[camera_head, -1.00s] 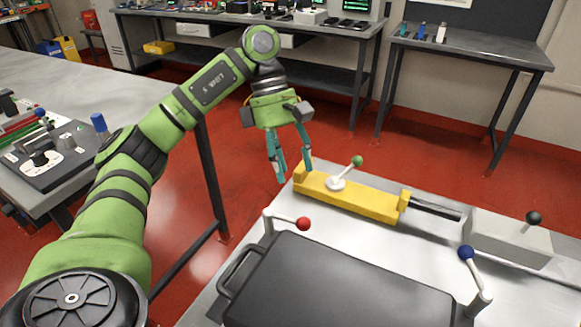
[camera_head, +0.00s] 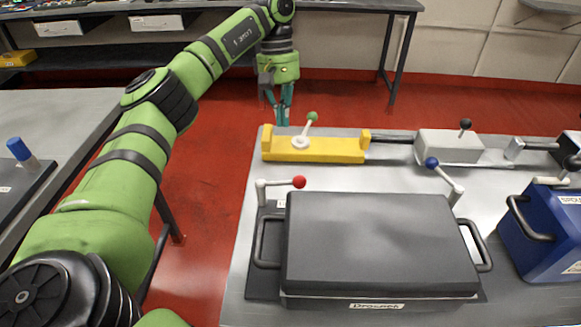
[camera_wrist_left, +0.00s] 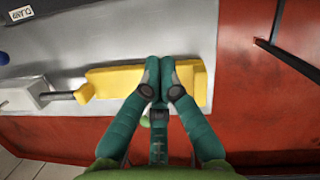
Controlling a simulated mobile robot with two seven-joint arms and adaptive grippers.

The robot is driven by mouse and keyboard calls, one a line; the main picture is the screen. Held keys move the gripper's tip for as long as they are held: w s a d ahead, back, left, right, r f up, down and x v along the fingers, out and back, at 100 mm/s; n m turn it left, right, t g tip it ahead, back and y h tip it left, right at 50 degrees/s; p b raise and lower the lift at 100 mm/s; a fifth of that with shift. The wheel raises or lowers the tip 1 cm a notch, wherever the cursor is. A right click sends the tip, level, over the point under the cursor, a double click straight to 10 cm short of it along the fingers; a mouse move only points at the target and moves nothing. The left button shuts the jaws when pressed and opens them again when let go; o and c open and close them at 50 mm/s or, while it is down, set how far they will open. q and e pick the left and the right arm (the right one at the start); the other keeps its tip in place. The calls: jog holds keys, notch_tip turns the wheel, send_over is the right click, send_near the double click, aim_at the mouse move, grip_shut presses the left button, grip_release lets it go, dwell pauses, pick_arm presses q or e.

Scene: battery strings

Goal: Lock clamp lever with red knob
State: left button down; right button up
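The clamp lever with the red knob (camera_head: 299,182) is at the left back corner of the dark case (camera_head: 380,240). My left gripper (camera_head: 281,121) hangs at the table's back left, near the yellow clamp block (camera_head: 315,150), away from the red knob. In the left wrist view, its fingertips (camera_wrist_left: 160,64) are drawn together in front of the yellow block (camera_wrist_left: 110,82). I see nothing held between them. The red knob is not in the wrist view. My right gripper is not in view.
A green-knobbed lever (camera_head: 312,117) stands on the yellow block, just right of my left gripper. A blue-knobbed lever (camera_head: 432,163) is at the case's right back corner. A blue box (camera_head: 545,235) stands at the right. Red floor (camera_head: 215,150) lies left of the table.

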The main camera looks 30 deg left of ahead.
aim_at(282, 182)
pick_arm(q)
jog(key=x, duration=0.3)
jog(key=d+p+x, duration=0.1)
jog(key=x, duration=0.2)
jog(key=s+d+x, duration=0.1)
jog(key=x, duration=0.3)
jog(key=shift+s+r+p, duration=0.1)
jog(key=shift+r+p, duration=0.2)
jog(key=shift+p, duration=0.1)
jog(key=shift+s+d, duration=0.5)
jog(key=shift+d, duration=0.05)
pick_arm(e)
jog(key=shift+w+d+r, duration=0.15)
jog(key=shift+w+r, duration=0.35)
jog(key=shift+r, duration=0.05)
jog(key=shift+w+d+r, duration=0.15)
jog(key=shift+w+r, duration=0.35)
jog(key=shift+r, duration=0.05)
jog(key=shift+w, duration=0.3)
